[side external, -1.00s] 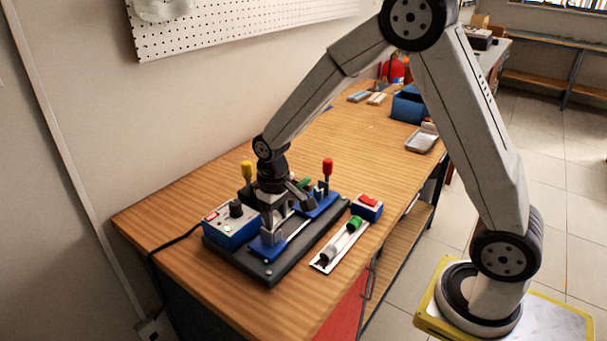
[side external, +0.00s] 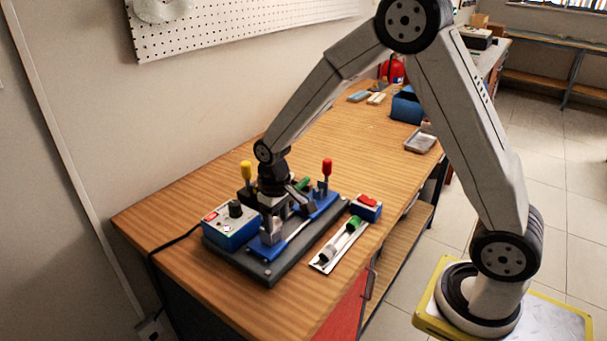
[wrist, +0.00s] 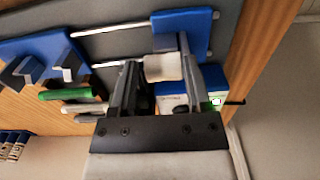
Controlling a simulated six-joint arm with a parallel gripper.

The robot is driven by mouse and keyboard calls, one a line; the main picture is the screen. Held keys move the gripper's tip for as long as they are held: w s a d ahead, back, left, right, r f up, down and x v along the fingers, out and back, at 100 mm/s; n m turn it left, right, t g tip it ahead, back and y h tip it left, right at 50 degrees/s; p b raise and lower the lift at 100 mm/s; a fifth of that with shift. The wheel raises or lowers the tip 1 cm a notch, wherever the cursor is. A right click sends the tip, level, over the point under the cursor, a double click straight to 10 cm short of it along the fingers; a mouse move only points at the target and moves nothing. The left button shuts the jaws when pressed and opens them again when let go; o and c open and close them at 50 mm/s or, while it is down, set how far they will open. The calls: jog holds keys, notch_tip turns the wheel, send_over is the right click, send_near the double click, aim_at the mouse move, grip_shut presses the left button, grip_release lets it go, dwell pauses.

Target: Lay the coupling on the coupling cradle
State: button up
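My gripper (wrist: 160,70) has its two fingers on either side of a short off-white cylinder, the coupling (wrist: 163,67), and is shut on it. In the side view my gripper (side external: 272,238) points down over the near end of the dark fixture base. A blue block (side external: 264,249) on rails is just below the fingertips there, and it also shows in the wrist view (wrist: 183,22) beside the coupling. Which part is the coupling cradle is not clear. The fingers hide much of the contact area, so I cannot tell whether the coupling touches the block.
A blue control box (side external: 231,227) stands close to the left of my gripper. A yellow-topped lever (side external: 247,170) and a red-topped lever (side external: 327,167) rise behind it. A white holder (side external: 325,266) with grey and green cylinders and a red-topped blue box (side external: 367,208) lie to the right.

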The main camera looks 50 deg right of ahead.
jog(key=shift+s+a+f, duration=0.2)
jog(key=shift+a+f, duration=0.05)
jog(key=shift+f, duration=0.15)
jog(key=shift+r, duration=0.4)
jog(key=shift+w+d+r, duration=0.1)
jog(key=shift+r, duration=1.85)
jog(key=shift+w+d+r, duration=0.1)
jog(key=shift+r, duration=1.85)
jog(key=shift+s, duration=0.2)
jog(key=s+f+t, duration=0.2)
jog(key=s+f, duration=0.1)
jog(key=s, duration=1)
jog(key=shift+d+f+t, duration=0.25)
jog(key=shift+f+t, duration=0.05)
jog(key=shift+f, duration=0.1)
